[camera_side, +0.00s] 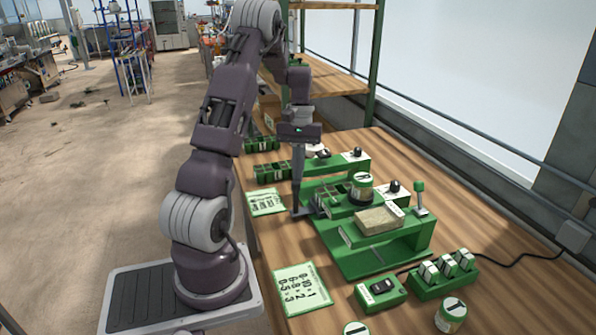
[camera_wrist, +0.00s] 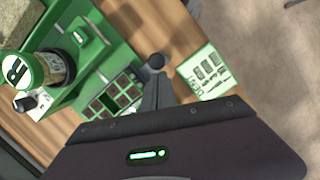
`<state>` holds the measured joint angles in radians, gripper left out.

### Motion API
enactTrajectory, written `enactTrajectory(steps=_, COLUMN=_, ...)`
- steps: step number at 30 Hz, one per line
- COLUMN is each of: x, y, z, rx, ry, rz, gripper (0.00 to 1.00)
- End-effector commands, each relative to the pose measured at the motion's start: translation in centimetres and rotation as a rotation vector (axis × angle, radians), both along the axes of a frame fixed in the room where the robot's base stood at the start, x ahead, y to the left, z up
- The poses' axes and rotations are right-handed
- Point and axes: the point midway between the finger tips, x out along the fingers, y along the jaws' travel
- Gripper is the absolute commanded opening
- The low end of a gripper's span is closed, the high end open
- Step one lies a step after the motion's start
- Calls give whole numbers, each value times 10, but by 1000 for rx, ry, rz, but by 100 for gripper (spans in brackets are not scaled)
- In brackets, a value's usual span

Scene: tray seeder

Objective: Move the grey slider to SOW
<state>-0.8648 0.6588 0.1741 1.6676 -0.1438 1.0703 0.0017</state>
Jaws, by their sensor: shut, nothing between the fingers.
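The green tray seeder (camera_side: 375,262) stands on the wooden table, with a jar (camera_side: 361,182) on top and a tan block (camera_side: 378,220) on its near part. It also shows at the upper left of the wrist view (camera_wrist: 85,52). A dark grey piece (camera_side: 302,212) at its left edge, probably the slider, also seems to show as a round grey end (camera_wrist: 156,61). My gripper (camera_side: 296,208) points down, shut and empty, right at this piece; whether they touch is unclear. In the wrist view, my gripper (camera_wrist: 155,90) partly hides the piece. I cannot read a SOW label.
A printed card (camera_side: 266,202) lies left of the gripper, another card (camera_side: 300,289) nearer. A green switch box (camera_side: 381,292), a rack of white-topped pieces (camera_side: 445,275) and a jar (camera_side: 451,314) stand at front right. Green trays (camera_side: 272,172) lie behind.

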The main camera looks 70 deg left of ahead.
Motion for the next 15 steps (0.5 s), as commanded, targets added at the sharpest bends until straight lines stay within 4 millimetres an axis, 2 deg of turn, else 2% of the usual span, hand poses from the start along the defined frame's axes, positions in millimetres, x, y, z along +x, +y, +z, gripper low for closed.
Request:
enactTrajectory(steps=2, x=0, y=-6, z=0, rx=0, ry=0, rz=-1, gripper=0)
enactTrajectory(steps=9, x=1, y=-63, z=1, rx=-3, ry=1, rz=-4, gripper=0)
enactTrajectory(steps=15, x=0, y=-95, z=0, rx=-2, ry=0, rz=-2, gripper=0)
